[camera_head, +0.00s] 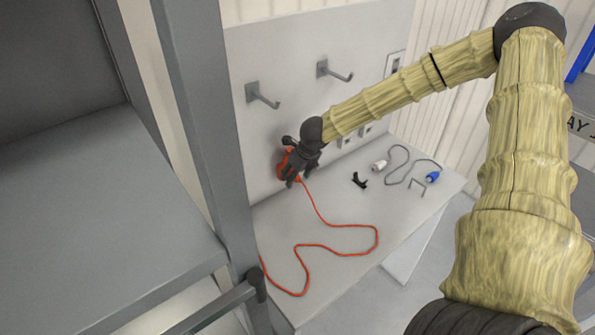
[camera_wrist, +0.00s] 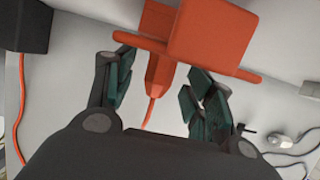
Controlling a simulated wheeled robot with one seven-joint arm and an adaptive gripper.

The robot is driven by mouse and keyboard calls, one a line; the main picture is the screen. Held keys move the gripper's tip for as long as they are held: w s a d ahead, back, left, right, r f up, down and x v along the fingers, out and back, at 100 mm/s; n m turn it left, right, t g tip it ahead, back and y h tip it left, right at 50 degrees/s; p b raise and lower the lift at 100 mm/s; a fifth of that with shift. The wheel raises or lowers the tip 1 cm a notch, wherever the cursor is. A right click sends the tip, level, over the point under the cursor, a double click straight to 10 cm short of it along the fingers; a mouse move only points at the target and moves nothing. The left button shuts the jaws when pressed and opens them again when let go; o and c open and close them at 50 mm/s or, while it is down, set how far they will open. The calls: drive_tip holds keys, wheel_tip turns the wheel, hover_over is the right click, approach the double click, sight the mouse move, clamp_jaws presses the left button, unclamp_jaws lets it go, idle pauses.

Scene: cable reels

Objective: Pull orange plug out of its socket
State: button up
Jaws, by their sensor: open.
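The orange plug (camera_wrist: 158,75) is a tapered body under an orange plate in the wrist view, with a thin orange cable leaving its lower end. It meets the orange socket housing (camera_wrist: 212,35), a block with a flange. My gripper (camera_wrist: 160,88) is open, one finger on each side of the plug, with gaps visible between fingers and plug. In the head view my gripper (camera_head: 293,180) is at the wall panel and hides most of the orange fixture (camera_head: 283,162). The orange cable (camera_head: 318,246) runs down and loops across the shelf.
The white shelf (camera_head: 345,275) holds a white connector (camera_head: 379,165) and a blue connector (camera_head: 432,177) on a grey cable, plus a small black part (camera_head: 359,180). Two hooks (camera_head: 262,95) stick out of the panel above. A grey post (camera_head: 205,130) stands left.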

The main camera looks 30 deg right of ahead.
drive_tip(key=shift+f, duration=0.15)
clamp_jaws()
idle(0.5)
